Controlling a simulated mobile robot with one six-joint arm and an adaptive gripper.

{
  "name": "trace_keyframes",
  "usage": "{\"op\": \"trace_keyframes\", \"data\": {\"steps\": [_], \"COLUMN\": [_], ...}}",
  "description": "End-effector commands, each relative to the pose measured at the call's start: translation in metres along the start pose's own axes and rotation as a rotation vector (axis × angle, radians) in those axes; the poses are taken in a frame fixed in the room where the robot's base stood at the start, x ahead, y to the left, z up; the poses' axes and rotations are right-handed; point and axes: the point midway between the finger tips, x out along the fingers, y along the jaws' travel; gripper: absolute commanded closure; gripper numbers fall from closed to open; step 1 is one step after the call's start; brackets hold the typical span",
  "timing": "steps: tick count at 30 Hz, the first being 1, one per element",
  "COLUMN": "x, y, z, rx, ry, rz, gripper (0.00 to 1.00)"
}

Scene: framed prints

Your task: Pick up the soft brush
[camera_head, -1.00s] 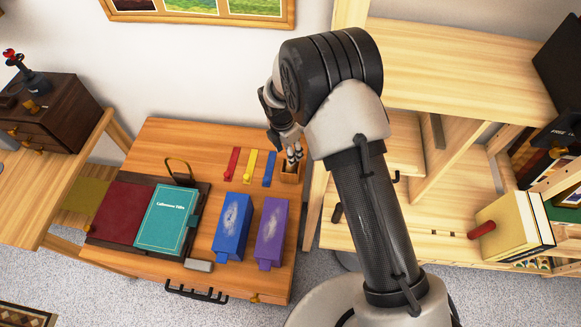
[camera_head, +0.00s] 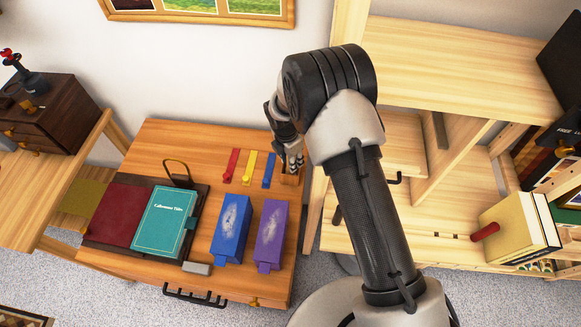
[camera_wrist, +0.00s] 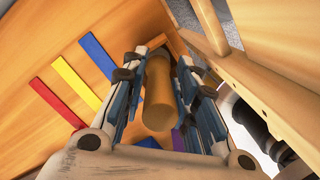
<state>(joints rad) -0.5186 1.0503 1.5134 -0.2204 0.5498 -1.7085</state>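A tan wooden cylinder (camera_wrist: 158,85), seen nearly end-on, stands between my fingers in the wrist view. It looks like the handle of the soft brush; no bristles show. My gripper (camera_wrist: 162,105) is open, with one finger on each side of the cylinder. The gaps are narrow, and I cannot tell whether either finger touches it. In the head view my gripper (camera_head: 292,164) is low over the small wooden holder (camera_head: 289,180) at the back right of the desk. The gripper and arm hide most of the holder there.
Red (camera_head: 231,165), yellow (camera_head: 250,167) and blue (camera_head: 269,169) strips lie left of my gripper. Blue (camera_head: 232,225) and purple (camera_head: 271,230) boxes lie in front. A teal book (camera_head: 165,220) is further left. A wooden shelf unit (camera_head: 370,235) stands close on the right.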

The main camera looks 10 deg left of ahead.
Motion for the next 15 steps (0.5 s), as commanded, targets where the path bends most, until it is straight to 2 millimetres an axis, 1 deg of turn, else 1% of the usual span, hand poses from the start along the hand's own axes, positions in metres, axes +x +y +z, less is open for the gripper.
{"op": "trace_keyframes", "data": {"steps": [1,10,15], "x": [0.0000,0.0000,-0.0001], "y": [-0.0001,-0.0001,0.0000], "z": [0.0000,-0.0001,-0.0001], "rx": [0.000,0.000,0.000], "ry": [0.000,0.000,0.000], "rz": [0.000,0.000,0.000], "gripper": [0.79,0.99,1.00]}}
